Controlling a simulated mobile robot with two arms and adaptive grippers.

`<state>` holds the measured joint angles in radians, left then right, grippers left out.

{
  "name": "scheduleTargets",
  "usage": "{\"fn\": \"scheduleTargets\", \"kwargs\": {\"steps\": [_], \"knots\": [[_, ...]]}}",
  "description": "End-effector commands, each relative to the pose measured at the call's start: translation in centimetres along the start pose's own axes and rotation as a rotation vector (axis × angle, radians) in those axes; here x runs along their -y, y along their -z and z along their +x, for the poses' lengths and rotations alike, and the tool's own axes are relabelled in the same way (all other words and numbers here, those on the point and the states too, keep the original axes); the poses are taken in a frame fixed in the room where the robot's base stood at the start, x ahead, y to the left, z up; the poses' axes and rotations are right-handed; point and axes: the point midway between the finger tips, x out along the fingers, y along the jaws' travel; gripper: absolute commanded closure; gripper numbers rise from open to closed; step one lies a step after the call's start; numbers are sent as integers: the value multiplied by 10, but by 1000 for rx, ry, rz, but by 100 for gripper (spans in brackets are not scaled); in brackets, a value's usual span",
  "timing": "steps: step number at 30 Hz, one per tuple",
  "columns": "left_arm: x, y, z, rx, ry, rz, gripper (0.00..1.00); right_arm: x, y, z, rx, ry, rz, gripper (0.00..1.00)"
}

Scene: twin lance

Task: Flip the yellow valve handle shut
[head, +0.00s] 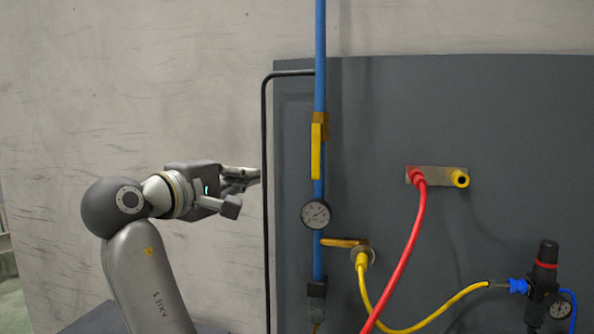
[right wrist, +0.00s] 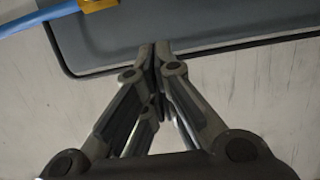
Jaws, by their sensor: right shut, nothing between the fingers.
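The yellow valve handle (head: 316,152) hangs straight down along the blue pipe (head: 320,60), below a brass valve body (head: 320,120). My right gripper (head: 256,177) is to the left of the handle, apart from it, with its fingers pointing right toward the black conduit. In the right wrist view my right gripper (right wrist: 156,50) is shut with nothing between its fingertips. That view also shows part of the blue pipe (right wrist: 45,22) and the brass valve body (right wrist: 97,4) at the top left; the handle is not clearly visible there. My left gripper is not in view.
A black conduit (head: 266,200) runs between my gripper and the blue pipe. A pressure gauge (head: 315,214) and a yellow-brown fitting (head: 343,242) sit below the handle. Red (head: 408,255) and yellow (head: 440,308) hoses hang to the right on the grey panel (head: 500,120).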

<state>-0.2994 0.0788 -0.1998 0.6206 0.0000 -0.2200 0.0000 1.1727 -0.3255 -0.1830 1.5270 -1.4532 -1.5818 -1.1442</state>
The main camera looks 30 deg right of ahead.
Motion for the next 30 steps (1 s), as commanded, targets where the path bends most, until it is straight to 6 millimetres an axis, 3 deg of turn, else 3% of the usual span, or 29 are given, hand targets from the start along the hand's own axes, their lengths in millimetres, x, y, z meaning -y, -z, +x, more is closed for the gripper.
{"fn": "scheduleTargets", "kwargs": {"steps": [4, 17, 23, 30], "knots": [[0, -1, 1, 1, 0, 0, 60, -9, -2, -4, 11, -13, -5, 100], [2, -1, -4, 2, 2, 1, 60, -10, -3, 4, 12, -12, -5, 100], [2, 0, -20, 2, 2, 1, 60, -14, -4, 38, 15, -13, -6, 100], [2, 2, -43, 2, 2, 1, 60, -15, -4, 91, 15, -12, -7, 100]]}}
